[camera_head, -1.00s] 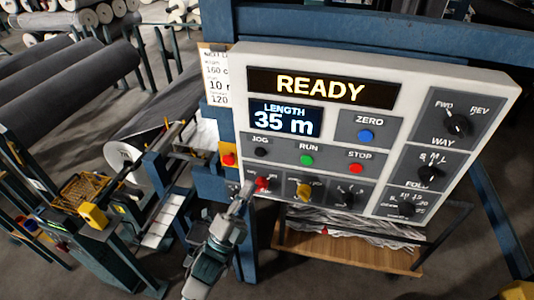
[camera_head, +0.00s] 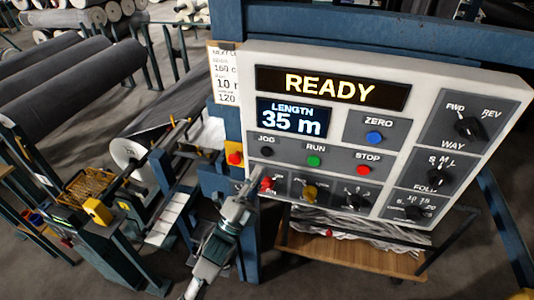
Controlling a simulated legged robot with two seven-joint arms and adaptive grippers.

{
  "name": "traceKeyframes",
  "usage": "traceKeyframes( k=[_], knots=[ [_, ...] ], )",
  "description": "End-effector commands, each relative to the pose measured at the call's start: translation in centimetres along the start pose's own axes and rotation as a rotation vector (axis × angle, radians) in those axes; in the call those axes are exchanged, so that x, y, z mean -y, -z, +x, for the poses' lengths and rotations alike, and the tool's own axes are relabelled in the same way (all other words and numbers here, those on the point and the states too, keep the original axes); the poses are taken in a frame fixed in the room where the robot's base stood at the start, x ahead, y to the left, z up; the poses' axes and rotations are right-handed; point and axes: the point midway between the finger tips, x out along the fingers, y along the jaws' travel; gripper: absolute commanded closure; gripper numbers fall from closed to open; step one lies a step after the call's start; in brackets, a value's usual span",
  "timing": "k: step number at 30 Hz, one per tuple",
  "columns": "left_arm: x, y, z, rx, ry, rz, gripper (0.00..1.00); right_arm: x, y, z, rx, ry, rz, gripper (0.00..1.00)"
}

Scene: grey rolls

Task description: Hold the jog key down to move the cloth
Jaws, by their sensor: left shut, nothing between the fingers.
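The control panel (camera_head: 340,142) fills the right half of the head view. Its display (camera_head: 332,88) reads READY and the length screen (camera_head: 292,117) reads 35 m. The black jog key (camera_head: 267,151) sits under the word JOG at the panel's left, next to the green run key (camera_head: 313,161) and the red stop key (camera_head: 363,170). My left gripper (camera_head: 254,181) is shut and empty, its tip just below the jog key, close to the red knob (camera_head: 268,184). I cannot tell whether the tip touches the panel. My right gripper is out of view.
A red button on a yellow box (camera_head: 235,158) is beside the panel's left edge. Grey cloth rolls (camera_head: 75,85) lie on racks at the left. A wooden cart (camera_head: 350,256) with folded pale material stands below the panel. A blue post (camera_head: 247,235) rises behind my gripper.

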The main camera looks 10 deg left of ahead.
Motion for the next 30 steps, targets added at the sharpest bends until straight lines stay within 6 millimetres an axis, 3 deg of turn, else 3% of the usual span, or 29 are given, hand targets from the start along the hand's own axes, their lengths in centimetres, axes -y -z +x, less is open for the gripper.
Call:
traceKeyframes(
  k=[10,30],
  knots=[
    [-1.6,-1.7,2.4,0.000,0.001,0.000,1.00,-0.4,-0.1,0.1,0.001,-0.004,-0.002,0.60],
    [-1.8,-1.9,2.6,0.000,0.000,0.000,1.00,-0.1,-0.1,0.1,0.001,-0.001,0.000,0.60]
  ],
)
